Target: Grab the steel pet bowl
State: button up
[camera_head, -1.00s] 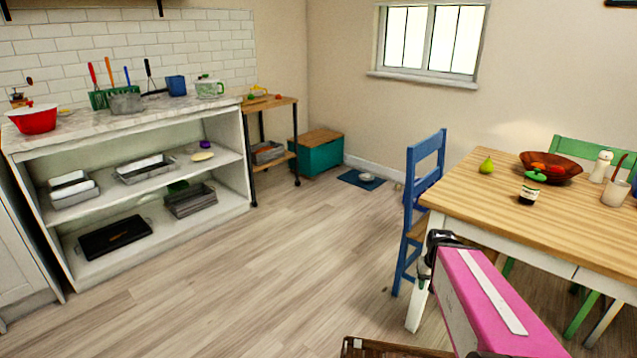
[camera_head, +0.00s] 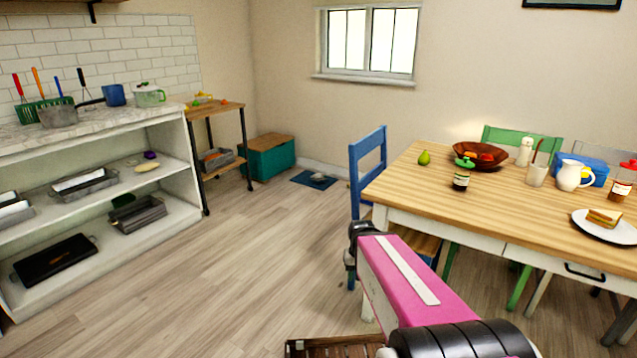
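A small silvery bowl (camera_head: 318,177), likely the steel pet bowl, sits on a dark blue mat (camera_head: 314,180) on the floor near the back wall. It is far off and small in the picture. My arm reaches up from the lower right, with a pink link. The dark end of that link is in front of the blue chair, well short of the bowl. My gripper's fingers cannot be made out.
A blue chair (camera_head: 369,165) and a wooden table (camera_head: 420,203) stand on the right. A teal chest (camera_head: 266,158) and a small cart (camera_head: 213,106) stand left of the mat. Open shelving (camera_head: 185,160) lines the left. The floor (camera_head: 240,255) between is clear.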

aim_at(317, 178)
jog(key=i+j+u, duration=0.25)
jog(key=i, duration=0.15)
jog(key=i+u, duration=0.25)
jog(key=i, duration=0.15)
jog(key=i+u, duration=0.1)
jog(key=i, duration=2.05)
jog(key=i+z, duration=0.1)
jog(key=i, duration=0.6)
jog(key=i+j+z, duration=0.1)
jog(key=i, duration=0.6)
